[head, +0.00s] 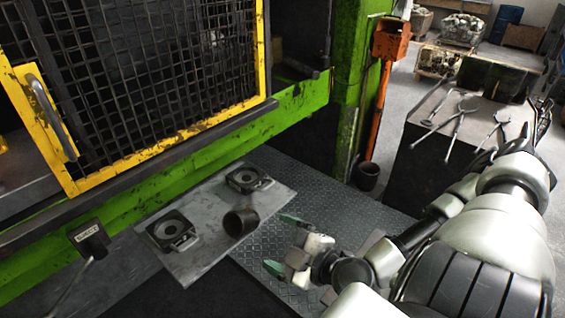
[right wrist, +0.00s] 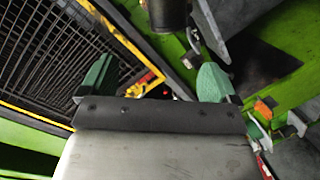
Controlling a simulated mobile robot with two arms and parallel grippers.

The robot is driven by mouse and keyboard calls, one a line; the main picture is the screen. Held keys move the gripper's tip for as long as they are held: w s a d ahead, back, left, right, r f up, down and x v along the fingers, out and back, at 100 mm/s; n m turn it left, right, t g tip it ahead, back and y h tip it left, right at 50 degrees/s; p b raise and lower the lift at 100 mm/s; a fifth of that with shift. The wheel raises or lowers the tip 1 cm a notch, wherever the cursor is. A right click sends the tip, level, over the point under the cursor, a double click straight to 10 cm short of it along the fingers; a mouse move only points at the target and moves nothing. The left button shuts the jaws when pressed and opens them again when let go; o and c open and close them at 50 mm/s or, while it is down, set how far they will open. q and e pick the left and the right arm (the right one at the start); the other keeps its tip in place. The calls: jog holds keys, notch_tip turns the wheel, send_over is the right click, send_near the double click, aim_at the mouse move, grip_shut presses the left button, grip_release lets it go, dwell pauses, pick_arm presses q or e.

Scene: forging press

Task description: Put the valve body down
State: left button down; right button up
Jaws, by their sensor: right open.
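The valve body seems to be the dark, short hollow cylinder (head: 240,221) near the right edge of a grey metal plate (head: 205,264). Its open end faces up and to the right, so it looks tilted or lying. My right gripper (head: 284,244) is open, its green fingertips apart, just right of the cylinder with a gap between them. In the right wrist view a dark cylinder (right wrist: 167,14) shows at the top edge, beyond the open fingers (right wrist: 155,80), with nothing between them. My left gripper is not in view.
Two black square blocks with round openings, one near (head: 171,231) and one far (head: 248,179), sit on the plate. The green press frame (head: 150,192) and yellow mesh door (head: 150,85) stand behind. A dark bench with tongs (head: 447,120) is at right.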

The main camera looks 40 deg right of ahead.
dwell(0.3)
jog(key=w+a+f+t+y, duration=0.1)
jog(key=w+a+f+y, duration=0.4)
jog(key=f, duration=0.3)
notch_tip(320, 180, down, 20)
jog(key=s+m+g+h, duration=0.2)
jog(key=g, duration=0.4)
jog(key=s+d+f+m+g+h, duration=0.1)
jog(key=s+f+m+g+h, duration=0.1)
jog(key=s+f, duration=0.55)
jog(key=s+d+f+m+g+h, duration=0.1)
jog(key=s+f+m+g, duration=0.2)
jog(key=f, duration=0.7)
jog(key=s+a+f+g, duration=0.1)
jog(key=s+f, duration=0.2)
jog(key=s, duration=0.3)
jog(key=s+f+g+h, duration=0.1)
jog(key=s+f+g, duration=0.1)
jog(key=s, duration=0.4)
jog(key=s+a+f+m+g, duration=0.1)
jog(key=s+f, duration=0.3)
jog(key=s, duration=0.2)
jog(key=shift+s+a+f+g, duration=0.3)
jog(key=shift+s+f, duration=0.05)
jog(key=shift+s, duration=0.05)
